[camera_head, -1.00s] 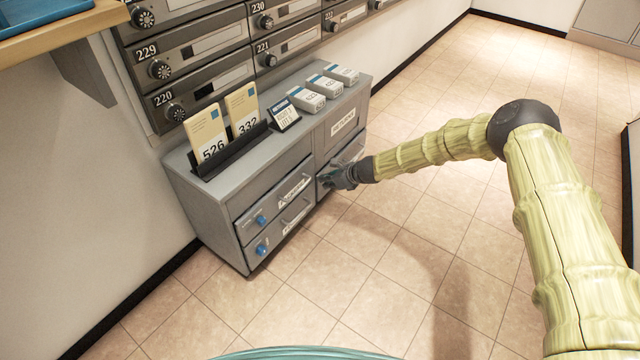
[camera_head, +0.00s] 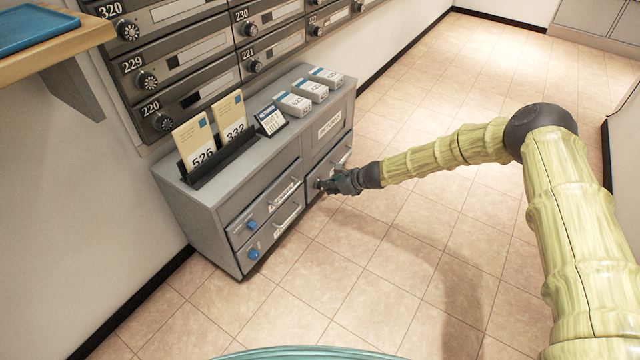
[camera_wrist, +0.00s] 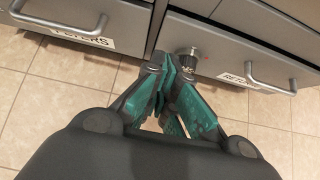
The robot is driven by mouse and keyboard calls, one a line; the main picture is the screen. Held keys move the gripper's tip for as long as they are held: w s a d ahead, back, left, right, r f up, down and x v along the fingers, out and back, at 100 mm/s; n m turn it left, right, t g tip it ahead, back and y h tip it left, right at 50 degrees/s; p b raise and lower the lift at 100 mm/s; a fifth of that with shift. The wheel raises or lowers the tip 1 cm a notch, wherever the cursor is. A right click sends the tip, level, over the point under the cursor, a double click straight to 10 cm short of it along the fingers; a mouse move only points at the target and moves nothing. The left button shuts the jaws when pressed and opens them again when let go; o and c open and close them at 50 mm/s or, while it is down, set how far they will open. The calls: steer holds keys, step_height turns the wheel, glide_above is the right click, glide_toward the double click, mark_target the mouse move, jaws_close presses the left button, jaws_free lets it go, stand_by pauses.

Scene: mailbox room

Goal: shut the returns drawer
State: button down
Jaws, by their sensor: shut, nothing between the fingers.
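The returns drawer (camera_head: 341,158) is the lower right drawer of the grey cabinet. Its front looks about flush with the cabinet; I cannot tell whether a small gap remains. In the wrist view its front (camera_wrist: 225,55) shows a partly readable "RETUR" label, a bar handle (camera_wrist: 272,82) at the right and a round metal knob (camera_wrist: 187,56) at the left. My gripper (camera_head: 322,185) is shut and empty, in front of the drawer's left part. In the wrist view my gripper's fingertips (camera_wrist: 172,64) lie just below and left of the knob; contact is unclear.
Two drawers with blue knobs (camera_head: 252,225) are at the cabinet's left. Envelopes (camera_head: 195,145), a small sign (camera_head: 270,121) and several boxes (camera_head: 292,103) stand on its top (camera_head: 200,180). Mailboxes (camera_head: 190,60) line the wall. The tiled floor (camera_head: 400,260) in front is clear.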

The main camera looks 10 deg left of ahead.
steer(key=p+v, duration=0.2)
steer(key=v, duration=0.6)
steer(key=s+d+f+n+g+h, duration=0.15)
steer(key=s+f+n, duration=0.25)
steer(key=s, duration=0.6)
steer(key=s+d+f+n+g+h, duration=0.1)
steer(key=s+d+f+n+h, duration=0.3)
steer(key=s, duration=0.6)
steer(key=s+d+f+n+g, duration=0.1)
steer(key=s+d+f+n, duration=0.3)
steer(key=s, duration=0.6)
steer(key=s+d+r+n+h, duration=0.1)
steer(key=s+d+r+n, duration=0.1)
steer(key=s+d+n, duration=0.65)
steer(key=s+d+r+n+h, duration=0.25)
steer(key=s+d, duration=0.25)
steer(key=s, duration=0.9)
step_height(320, 180, up, 35)
steer(key=s+p, duration=0.2)
steer(key=p, duration=3.2)
steer(key=shift+d+g+y, duration=0.3)
steer(key=shift+d+g, duration=0.05)
steer(key=shift+d, duration=0.15)
steer(key=c, duration=2.2)
jaws_free()
steer(key=shift+s, duration=0.15)
